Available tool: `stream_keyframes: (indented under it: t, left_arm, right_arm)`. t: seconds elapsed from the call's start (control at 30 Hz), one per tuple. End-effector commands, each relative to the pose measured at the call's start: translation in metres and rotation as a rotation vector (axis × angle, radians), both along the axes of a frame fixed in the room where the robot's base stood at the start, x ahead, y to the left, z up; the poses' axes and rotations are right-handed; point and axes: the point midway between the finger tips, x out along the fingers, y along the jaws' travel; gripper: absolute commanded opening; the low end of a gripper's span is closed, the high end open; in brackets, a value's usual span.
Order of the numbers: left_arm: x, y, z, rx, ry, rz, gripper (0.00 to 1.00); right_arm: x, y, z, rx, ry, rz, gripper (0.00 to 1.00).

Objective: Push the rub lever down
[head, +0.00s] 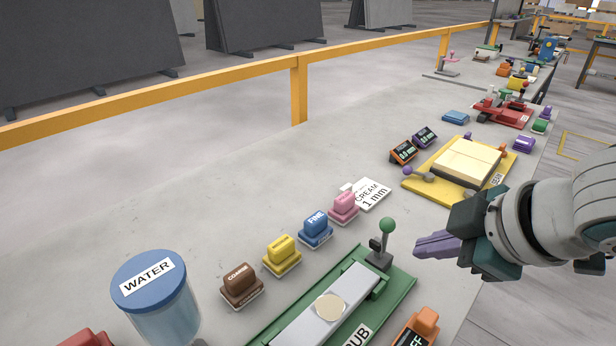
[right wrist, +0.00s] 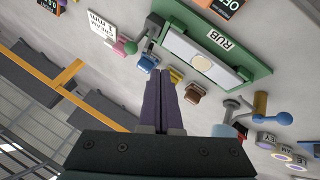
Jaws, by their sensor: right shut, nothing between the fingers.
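The rub lever (head: 387,227) stands upright at the far end of the green RUB base (head: 402,288), with a green ball on top of its grey stem. In the right wrist view the lever's green ball (right wrist: 131,47) shows near the upper left. The base carries a long grey slab (head: 305,318) with a cream disc (head: 331,307) on it. My right gripper (head: 418,246) is shut and empty, its purple fingers just right of the lever and apart from it in the picture. Its closed fingers also show in the right wrist view (right wrist: 162,76). My left gripper is not in view.
Brown (head: 241,287), yellow (head: 282,256), blue (head: 316,229) and pink (head: 344,208) blocks line the left of the base. A WATER jar (head: 165,310) stands front left. An orange block (head: 417,328) is near the front right. A yellow tray (head: 413,185) lies beyond.

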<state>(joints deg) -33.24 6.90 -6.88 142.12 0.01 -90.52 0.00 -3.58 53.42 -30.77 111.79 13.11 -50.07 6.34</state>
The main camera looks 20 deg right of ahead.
Motion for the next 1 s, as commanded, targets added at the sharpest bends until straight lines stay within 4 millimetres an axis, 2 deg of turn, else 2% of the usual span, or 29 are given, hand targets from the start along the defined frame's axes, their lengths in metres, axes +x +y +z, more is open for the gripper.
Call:
stream_keyframes:
  t: [0.17, 0.57, 0.8, 1.0]
  left_arm:
    - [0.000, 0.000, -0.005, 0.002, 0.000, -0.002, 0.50]
    - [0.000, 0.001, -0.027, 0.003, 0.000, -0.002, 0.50]
    - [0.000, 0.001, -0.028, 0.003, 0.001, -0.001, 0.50]
    - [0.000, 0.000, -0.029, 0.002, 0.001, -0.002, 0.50]
  right_arm:
    - [0.012, 0.000, -0.016, 0.002, 0.000, -0.003, 0.00]
    - [0.060, 0.000, -0.079, 0.000, 0.000, -0.002, 0.00]
    - [0.085, -0.021, -0.076, -0.001, 0.000, -0.001, 0.00]
    - [0.091, -0.026, -0.075, -0.001, 0.000, 0.001, 0.00]
